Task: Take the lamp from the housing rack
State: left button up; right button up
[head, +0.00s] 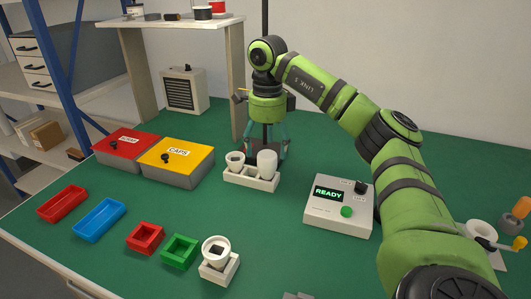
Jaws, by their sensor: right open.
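A white rack (250,183) stands near the middle of the green table. In it are a short, cup-like white piece (235,160) on the left and a taller, rounded white piece (267,165) on the right. I cannot tell for sure which of them is the lamp. My right gripper (268,152) points down, just behind the rack, with its fingers spread and nothing seen between them. The white pieces hide part of its fingertips, so I cannot tell whether it touches anything. My left gripper is not in view.
A control box (338,210) reading READY stands right of the rack. A red-lidded bin (123,142) and a yellow-lidded bin (175,160) stand left. Small trays and a white stand (219,268) holding a cup-like piece are in front. A shelf (170,20) rises behind.

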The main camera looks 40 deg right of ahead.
aim_at(268, 165)
jog(key=shift+w+d+f, duration=0.2)
jog(key=shift+w, duration=0.05)
jog(key=shift+f, duration=0.35)
jog(key=shift+s+a+f, duration=0.1)
jog(key=shift+s+f, duration=0.1)
jog(key=shift+f, duration=0.6)
notch_tip(268, 165, down, 4)
jog(key=shift+w+f, duration=0.1)
jog(key=c, duration=1.2)
